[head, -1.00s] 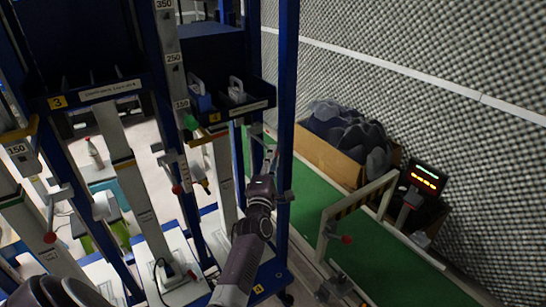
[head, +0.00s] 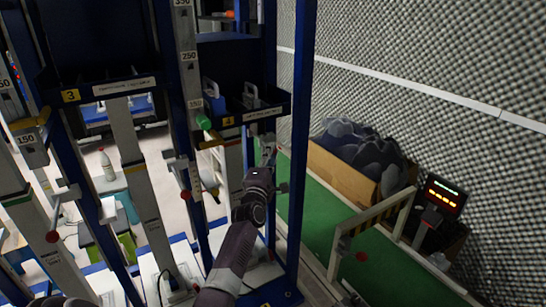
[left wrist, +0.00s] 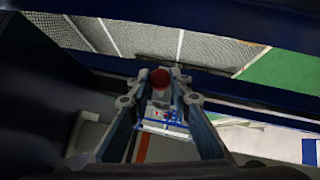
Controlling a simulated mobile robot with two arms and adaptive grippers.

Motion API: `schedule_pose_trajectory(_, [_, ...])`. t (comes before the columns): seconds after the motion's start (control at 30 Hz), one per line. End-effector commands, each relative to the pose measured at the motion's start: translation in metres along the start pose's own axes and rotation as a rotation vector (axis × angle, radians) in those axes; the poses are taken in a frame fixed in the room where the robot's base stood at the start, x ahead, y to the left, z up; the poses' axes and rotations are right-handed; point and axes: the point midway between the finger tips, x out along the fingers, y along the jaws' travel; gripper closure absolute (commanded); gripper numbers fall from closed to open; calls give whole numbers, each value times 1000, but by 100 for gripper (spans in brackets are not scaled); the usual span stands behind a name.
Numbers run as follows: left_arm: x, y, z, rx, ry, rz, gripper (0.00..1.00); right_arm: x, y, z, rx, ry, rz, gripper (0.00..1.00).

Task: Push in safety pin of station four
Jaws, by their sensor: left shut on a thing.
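Station four is the blue rack bay with the yellow number 4 label (head: 228,121) on its bin shelf, right of station three. My left gripper (head: 268,150) reaches up beside its column, between the column and the blue right post. In the left wrist view, the red round knob of the safety pin (left wrist: 161,78) sits between the fingertips of my left gripper (left wrist: 160,88), which is shut on it. In the head view the gripper hides this knob, and how deep the pin sits cannot be seen. My right gripper is not in view.
The blue right post (head: 299,150) stands close beside my left arm. The blue shelf (head: 245,112) is just above the gripper. A gate (head: 370,228), a wooden box (head: 345,170) and a display (head: 444,196) are on the right.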

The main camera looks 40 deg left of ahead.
Motion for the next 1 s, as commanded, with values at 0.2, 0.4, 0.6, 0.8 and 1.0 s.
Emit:
schedule_pose_trajectory(0.2, [1, 3, -1, 0, 2, 5, 63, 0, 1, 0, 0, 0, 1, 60])
schedule_pose_trajectory(0.4, [1, 2, -1, 0, 2, 4, 63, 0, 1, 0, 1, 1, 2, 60])
schedule_pose_trajectory(0.6, [-6, 1, 0, -2, 1, 3, 63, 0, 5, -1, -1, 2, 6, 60])
schedule_pose_trajectory(0.8, [-35, 1, -1, -1, 2, 3, 63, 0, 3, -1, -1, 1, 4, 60])
schedule_pose_trajectory(1.0, [-76, 0, -1, -1, 2, 1, 63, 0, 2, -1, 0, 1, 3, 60])
